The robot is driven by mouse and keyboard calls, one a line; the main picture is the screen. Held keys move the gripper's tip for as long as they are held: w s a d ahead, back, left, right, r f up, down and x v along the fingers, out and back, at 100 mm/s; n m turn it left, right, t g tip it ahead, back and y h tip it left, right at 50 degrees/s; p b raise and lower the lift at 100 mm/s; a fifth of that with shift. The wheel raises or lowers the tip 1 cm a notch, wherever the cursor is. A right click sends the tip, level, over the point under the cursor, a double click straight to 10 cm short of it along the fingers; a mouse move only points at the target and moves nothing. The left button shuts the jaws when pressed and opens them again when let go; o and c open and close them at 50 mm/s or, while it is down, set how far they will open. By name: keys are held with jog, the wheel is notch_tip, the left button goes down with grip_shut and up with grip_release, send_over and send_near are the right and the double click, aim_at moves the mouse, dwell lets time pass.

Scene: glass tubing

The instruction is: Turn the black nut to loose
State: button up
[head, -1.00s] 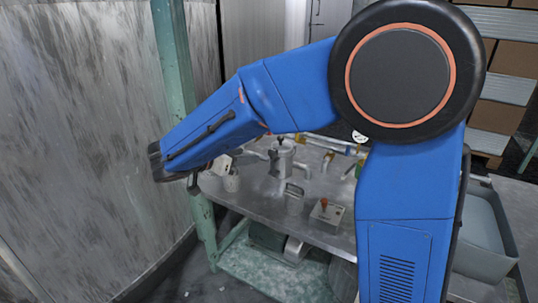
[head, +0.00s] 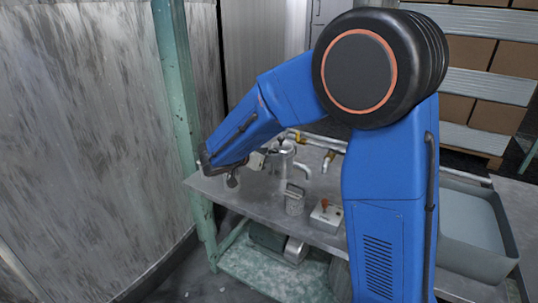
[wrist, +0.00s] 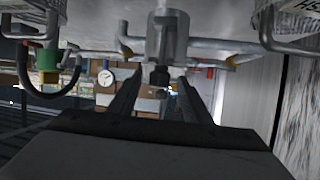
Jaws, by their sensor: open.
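The black nut (wrist: 160,76) shows in the wrist view at the end of a grey cylindrical fitting (wrist: 168,38). My gripper (wrist: 159,82) is open, with one dark finger on each side of the nut in that view. A gap shows between the nut and each finger; I cannot tell how far along the fingers it lies.
Pipes (wrist: 95,54) run to both sides of the fitting. A green and yellow valve (wrist: 47,67) with a black hose stands left in the wrist view. A streaked wall stands left.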

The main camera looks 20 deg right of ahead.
jog(key=c, duration=1.1)
jog(key=shift+s+d+n+t+y, duration=0.2)
jog(key=shift+n+t+y, duration=0.45)
jog(key=shift+n+y, duration=0.3)
jog(key=shift+s+d+n+t+y, duration=0.1)
jog(key=shift+d+n+t+y, duration=0.05)
jog(key=shift+n+t+y, duration=0.7)
jog(key=shift+s+d+n+t+y, duration=0.15)
jog(key=shift+n+t+y, duration=0.35)
jog(key=shift+n+y, duration=0.5)
